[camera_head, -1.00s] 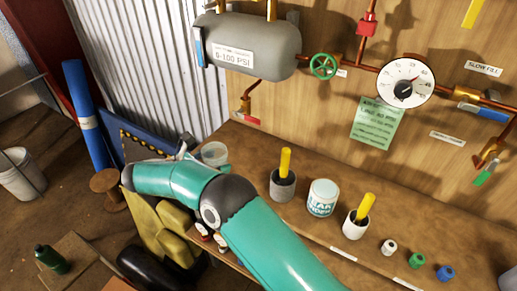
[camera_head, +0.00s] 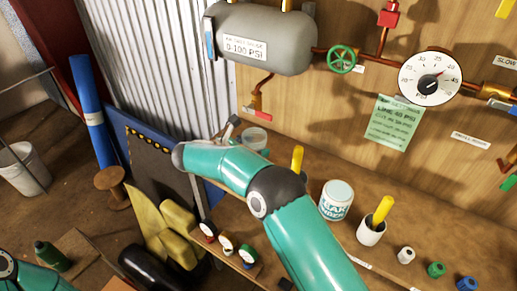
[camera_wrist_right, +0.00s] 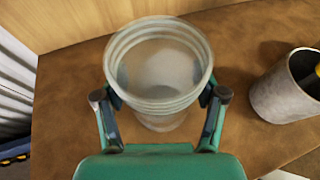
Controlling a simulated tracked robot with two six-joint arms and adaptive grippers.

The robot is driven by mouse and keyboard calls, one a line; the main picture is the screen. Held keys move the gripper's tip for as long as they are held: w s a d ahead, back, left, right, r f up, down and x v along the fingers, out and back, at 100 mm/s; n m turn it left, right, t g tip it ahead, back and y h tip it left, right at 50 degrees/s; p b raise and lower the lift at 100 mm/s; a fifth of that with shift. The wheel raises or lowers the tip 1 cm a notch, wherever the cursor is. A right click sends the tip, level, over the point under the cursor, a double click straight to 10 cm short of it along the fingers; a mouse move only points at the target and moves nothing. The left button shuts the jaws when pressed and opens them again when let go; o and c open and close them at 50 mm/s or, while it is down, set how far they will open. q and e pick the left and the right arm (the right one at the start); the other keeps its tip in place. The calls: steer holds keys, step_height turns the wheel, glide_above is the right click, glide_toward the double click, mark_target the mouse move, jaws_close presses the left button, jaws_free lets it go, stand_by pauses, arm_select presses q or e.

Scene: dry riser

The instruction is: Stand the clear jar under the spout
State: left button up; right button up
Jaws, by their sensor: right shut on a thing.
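The clear jar (camera_head: 255,138) is upright at the back left of the wooden shelf, against the panel. It fills the middle of the right wrist view (camera_wrist_right: 158,70), open at the top. My right gripper (camera_head: 240,133) is shut on it; in the wrist view its fingers (camera_wrist_right: 160,100) press on both sides. The spout, a copper pipe with a red-handled valve (camera_head: 260,98), comes down from the grey tank (camera_head: 265,40) just above the jar. I cannot tell whether the jar's base touches the shelf. Only a piece of my left arm shows at the lower left.
A grey cup (camera_wrist_right: 285,95) with a yellow-handled tool stands right of the jar. Further right are a white tin (camera_head: 336,200), a white cup (camera_head: 371,231) and small caps. Gauges (camera_head: 227,245) lie at the shelf's front. A green valve wheel (camera_head: 342,60) is on the panel.

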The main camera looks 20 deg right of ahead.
steer(key=shift+s+d+r, duration=0.1)
steer(key=shift+d, duration=0.35)
steer(key=o, duration=1.2)
steer(key=b+v, duration=0.1)
steer(key=v, duration=1.1)
